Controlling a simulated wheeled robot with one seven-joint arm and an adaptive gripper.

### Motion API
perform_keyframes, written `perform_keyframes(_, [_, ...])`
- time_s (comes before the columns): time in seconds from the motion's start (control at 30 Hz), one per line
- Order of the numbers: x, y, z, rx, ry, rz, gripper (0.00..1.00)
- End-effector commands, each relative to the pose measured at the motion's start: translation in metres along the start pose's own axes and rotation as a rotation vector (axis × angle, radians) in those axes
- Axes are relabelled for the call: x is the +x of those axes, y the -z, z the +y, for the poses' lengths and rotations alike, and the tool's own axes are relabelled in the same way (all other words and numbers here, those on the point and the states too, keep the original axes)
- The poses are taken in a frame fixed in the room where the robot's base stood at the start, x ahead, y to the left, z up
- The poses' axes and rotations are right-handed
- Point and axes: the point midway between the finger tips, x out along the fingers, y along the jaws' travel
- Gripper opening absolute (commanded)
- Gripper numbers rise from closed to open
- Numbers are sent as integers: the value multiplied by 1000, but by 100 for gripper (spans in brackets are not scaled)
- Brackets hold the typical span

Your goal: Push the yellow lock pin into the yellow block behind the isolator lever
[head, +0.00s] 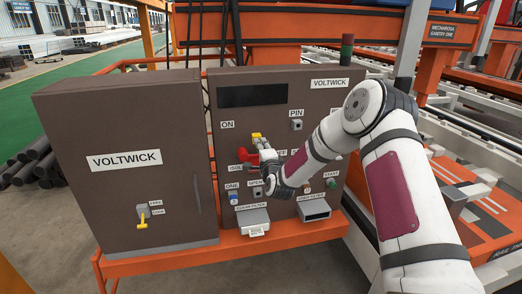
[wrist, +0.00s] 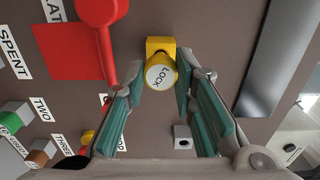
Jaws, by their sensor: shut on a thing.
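The yellow lock pin (wrist: 160,74), with a round white face marked LOCK, is between the fingertips of my gripper (wrist: 157,88) in the wrist view. My gripper is shut on it. The yellow block (wrist: 160,44) shows just beyond the pin, on the brown panel; how deep the pin sits in it is hidden. The red isolator lever (wrist: 103,14) is to the left of the block. In the head view my gripper (head: 266,156) is at the panel front, just right of the red lever (head: 245,161) and below the yellow block (head: 257,137).
A grey bar (wrist: 276,55) stands right of the block in the wrist view.

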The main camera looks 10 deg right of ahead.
Motion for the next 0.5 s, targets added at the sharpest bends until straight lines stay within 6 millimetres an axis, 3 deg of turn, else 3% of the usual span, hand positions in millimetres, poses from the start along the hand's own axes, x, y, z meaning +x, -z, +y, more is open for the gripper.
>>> perform_keyframes(0.5, [12,0,0,0,1,0,0])
